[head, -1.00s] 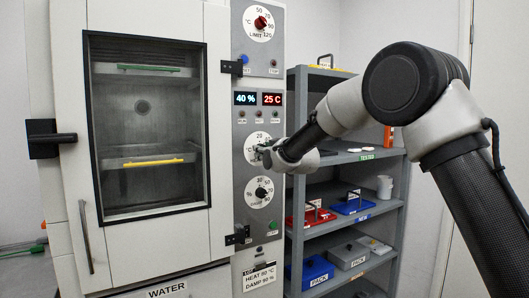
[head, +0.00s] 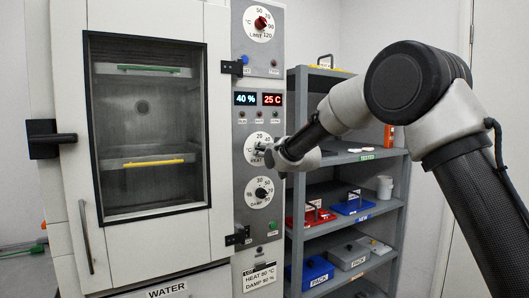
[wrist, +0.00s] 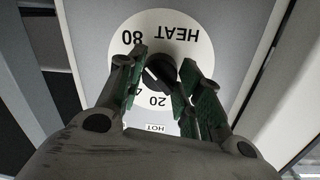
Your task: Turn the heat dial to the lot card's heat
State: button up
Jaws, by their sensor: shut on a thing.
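The heat dial (head: 256,142) is a round white face on the grey panel. In the wrist view its face (wrist: 150,30) appears upside down, with HEAT, 80, 20 and a partly covered 40 showing. My gripper (wrist: 162,72) is shut on its black knob (wrist: 160,75), one green-padded finger on each side. A pale pointer mark shows on the knob toward the left; its exact reading is unclear. In the head view my gripper (head: 272,154) covers the dial's lower right. The lot card (head: 259,277) below reads HEAT and DAMP; its heat figure is blurred, perhaps 90 °C.
The limit dial (head: 262,35) is above and the damp dial (head: 258,191) close below. The displays (head: 258,99) read 40 % and 25 C. A closed glass-door chamber (head: 150,130) stands left; a grey shelf rack (head: 345,180) with trays stands right.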

jog(key=o, duration=1)
jog(key=v, duration=1.2)
jog(key=shift+r, duration=0.1)
